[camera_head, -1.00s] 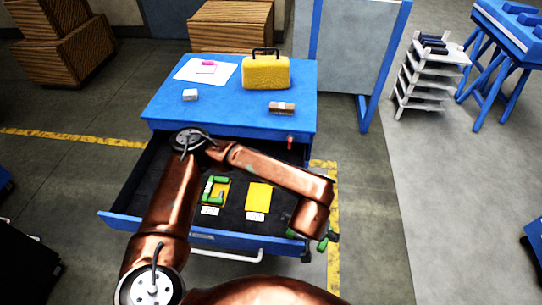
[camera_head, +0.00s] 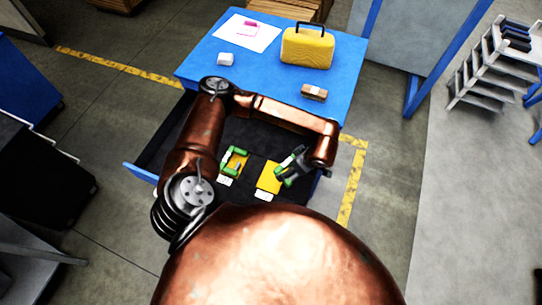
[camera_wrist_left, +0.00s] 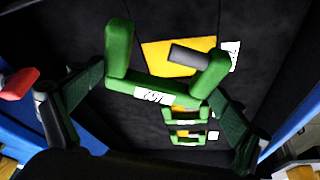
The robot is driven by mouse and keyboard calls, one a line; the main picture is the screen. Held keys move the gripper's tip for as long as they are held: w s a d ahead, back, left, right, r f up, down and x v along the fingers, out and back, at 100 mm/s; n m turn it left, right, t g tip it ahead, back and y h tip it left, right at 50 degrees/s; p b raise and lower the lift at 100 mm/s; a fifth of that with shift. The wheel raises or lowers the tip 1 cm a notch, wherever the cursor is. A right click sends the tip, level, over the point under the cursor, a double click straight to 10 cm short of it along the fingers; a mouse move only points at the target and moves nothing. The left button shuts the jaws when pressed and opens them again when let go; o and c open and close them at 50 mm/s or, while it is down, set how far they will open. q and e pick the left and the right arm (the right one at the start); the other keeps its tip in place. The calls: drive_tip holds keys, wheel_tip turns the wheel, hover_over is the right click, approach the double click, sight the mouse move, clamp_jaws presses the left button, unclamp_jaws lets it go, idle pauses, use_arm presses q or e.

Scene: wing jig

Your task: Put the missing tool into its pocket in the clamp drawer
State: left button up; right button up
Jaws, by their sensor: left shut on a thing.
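My left gripper (camera_head: 293,166) is over the right part of the open drawer (camera_head: 140,172), beside and above an empty yellow pocket (camera_head: 268,179). In the left wrist view the gripper (camera_wrist_left: 155,100) is shut on a green clamp (camera_wrist_left: 152,92) with a white label and a grey cylindrical end. The clamp is held above the dark drawer floor, partly covering the yellow pocket (camera_wrist_left: 160,57). Another yellow pocket (camera_head: 236,163), to the left, holds green clamp pieces (camera_head: 230,161); these also show in the wrist view (camera_wrist_left: 188,138). My right gripper is not in view.
The blue cabinet top (camera_head: 240,80) carries a yellow case (camera_head: 308,46), a white block (camera_head: 225,58), a brown block (camera_head: 314,92) and a paper sheet (camera_head: 247,32). A red thing (camera_wrist_left: 15,84) is at the left edge of the wrist view. White labels (camera_head: 224,181) lie by the pockets.

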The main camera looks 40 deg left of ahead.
use_arm(q)
drive_tip(key=shift+s+a+f+n+g, duration=0.35)
drive_tip(key=shift+s+a+f+n, duration=0.3)
drive_tip(key=shift+a+n, duration=0.45)
drive_tip(key=shift+s+a+f+n+g, duration=0.4)
drive_tip(key=shift+s+a+f+n, duration=0.3)
drive_tip(key=shift+a, duration=0.65)
drive_tip(key=shift+s+a+f+n+g, duration=0.35)
drive_tip(key=shift+s+a+f+n, duration=0.2)
drive_tip(key=shift+a+n, duration=0.55)
drive_tip(key=shift+a+f+b, duration=0.1)
drive_tip(key=shift+f+b, duration=0.55)
drive_tip(key=shift+f, duration=0.95)
drive_tip(key=shift+w+f+b, duration=0.1)
drive_tip(key=shift+f+b, duration=0.7)
drive_tip(key=shift+f, duration=0.1)
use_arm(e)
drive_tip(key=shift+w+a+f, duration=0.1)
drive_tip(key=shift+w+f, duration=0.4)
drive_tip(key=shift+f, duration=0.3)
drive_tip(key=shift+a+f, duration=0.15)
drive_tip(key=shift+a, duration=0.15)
use_arm(q)
drive_tip(key=shift+b, duration=0.3)
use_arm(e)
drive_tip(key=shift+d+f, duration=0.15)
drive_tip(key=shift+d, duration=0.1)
